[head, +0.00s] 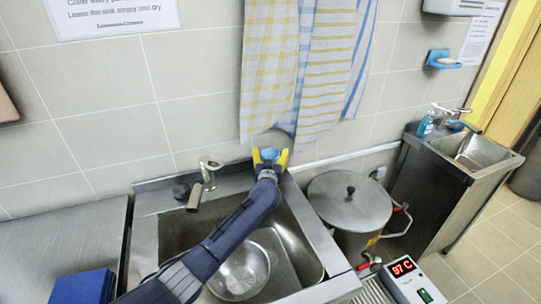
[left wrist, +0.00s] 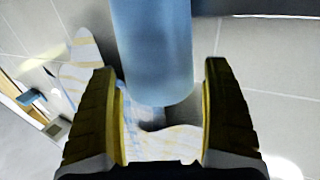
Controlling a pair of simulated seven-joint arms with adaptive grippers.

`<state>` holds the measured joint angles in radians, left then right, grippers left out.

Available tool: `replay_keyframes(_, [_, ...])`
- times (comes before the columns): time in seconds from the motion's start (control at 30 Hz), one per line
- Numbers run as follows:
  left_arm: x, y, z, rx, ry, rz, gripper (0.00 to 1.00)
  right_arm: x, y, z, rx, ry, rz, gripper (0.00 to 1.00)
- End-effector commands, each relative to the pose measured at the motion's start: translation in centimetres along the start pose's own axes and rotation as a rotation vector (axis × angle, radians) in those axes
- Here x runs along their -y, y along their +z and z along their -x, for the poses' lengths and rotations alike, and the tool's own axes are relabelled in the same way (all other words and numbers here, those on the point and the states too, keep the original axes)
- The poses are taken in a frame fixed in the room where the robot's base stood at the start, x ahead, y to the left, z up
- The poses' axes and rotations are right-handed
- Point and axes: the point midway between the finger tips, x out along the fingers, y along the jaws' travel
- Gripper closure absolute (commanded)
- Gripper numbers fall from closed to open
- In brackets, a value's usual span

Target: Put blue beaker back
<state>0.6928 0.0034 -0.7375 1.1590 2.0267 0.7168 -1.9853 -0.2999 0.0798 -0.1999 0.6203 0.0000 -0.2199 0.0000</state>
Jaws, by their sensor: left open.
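The blue beaker (head: 269,154) shows in the head view at the back rim of the sink, between the yellow fingertips of my left gripper (head: 270,158). In the left wrist view the beaker (left wrist: 155,55) is a smooth blue cylinder reaching in from the top edge. The two fingers of my left gripper (left wrist: 163,110) stand apart on either side of it, with a visible gap on each side. The gripper is open. The beaker's lower part in the head view is hidden by my gripper and arm. My right gripper is not in view.
The sink (head: 185,232) lies under my left arm, with a metal bowl (head: 240,270) in it. A tap (head: 203,180) stands just left of the gripper. Towels (head: 305,70) hang behind. A lidded stockpot (head: 349,200) stands to the right, and a blue box (head: 83,287) at lower left.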

Motion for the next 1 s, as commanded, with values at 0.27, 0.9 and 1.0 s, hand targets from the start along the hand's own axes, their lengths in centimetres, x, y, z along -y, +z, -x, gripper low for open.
replay_keyframes(0.27, [0.1,0.0,2.2,-0.001,0.0,0.001,0.17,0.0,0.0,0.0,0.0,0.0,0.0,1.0])
replay_keyframes(0.9, [0.0,0.0,4.0,0.0,0.0,0.0,0.17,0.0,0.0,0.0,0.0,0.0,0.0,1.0])
replay_keyframes(1.0, [0.0,0.0,4.0,0.0,0.0,0.0,0.17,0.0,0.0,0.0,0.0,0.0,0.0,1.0])
